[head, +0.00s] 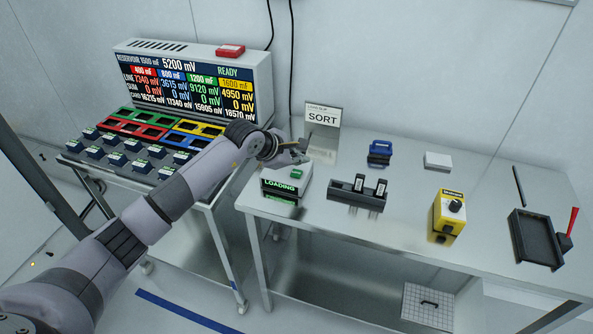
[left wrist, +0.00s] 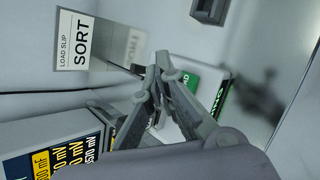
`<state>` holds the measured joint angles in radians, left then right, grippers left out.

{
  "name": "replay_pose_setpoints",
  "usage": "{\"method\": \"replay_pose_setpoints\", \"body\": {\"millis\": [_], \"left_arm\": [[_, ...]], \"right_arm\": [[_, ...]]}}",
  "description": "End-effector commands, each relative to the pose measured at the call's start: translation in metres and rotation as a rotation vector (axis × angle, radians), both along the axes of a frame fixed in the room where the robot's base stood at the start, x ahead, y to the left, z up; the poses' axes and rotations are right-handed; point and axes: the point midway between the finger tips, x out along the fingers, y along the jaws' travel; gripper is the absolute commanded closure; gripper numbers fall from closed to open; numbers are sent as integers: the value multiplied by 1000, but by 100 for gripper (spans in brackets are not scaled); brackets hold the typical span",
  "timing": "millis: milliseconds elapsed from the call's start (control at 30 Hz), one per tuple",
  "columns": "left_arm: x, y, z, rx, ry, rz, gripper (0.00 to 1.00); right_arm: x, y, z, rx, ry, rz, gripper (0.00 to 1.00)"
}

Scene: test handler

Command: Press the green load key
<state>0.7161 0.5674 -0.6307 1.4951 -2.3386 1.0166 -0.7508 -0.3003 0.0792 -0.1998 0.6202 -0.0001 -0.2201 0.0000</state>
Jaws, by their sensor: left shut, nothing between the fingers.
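The green load key (head: 296,173) sits on top of a small white box (head: 302,182) near the left end of the right table. The box's dark front shows "LOADING" in green. In the left wrist view the green key (left wrist: 190,80) shows the letters "AD", partly hidden behind a finger. My left gripper (head: 300,152) is shut and empty, over the back of the white box. It also shows in the left wrist view (left wrist: 158,70). I cannot tell whether its fingertips touch the box. My right gripper is not in view.
A "SORT" load slip (head: 323,116) stands behind. A black holder (head: 357,194) with white-topped pieces, a blue item (head: 380,152), a yellow device (head: 449,213) and a black tray (head: 536,239) stand rightward. A display unit (head: 193,80) reading "READY" stands on the left cart.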

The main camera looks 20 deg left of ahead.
Motion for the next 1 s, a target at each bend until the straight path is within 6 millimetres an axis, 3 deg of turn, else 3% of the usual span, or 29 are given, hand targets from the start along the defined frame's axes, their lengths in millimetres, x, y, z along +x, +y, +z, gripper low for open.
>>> {"method": "replay_pose_setpoints", "body": {"millis": [300, 1000], "left_arm": [[0, 0, 34, 1, -1, -1, 100], [0, 0, 35, 1, -1, 0, 100]], "right_arm": [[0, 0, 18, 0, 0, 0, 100], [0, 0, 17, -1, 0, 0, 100]]}}
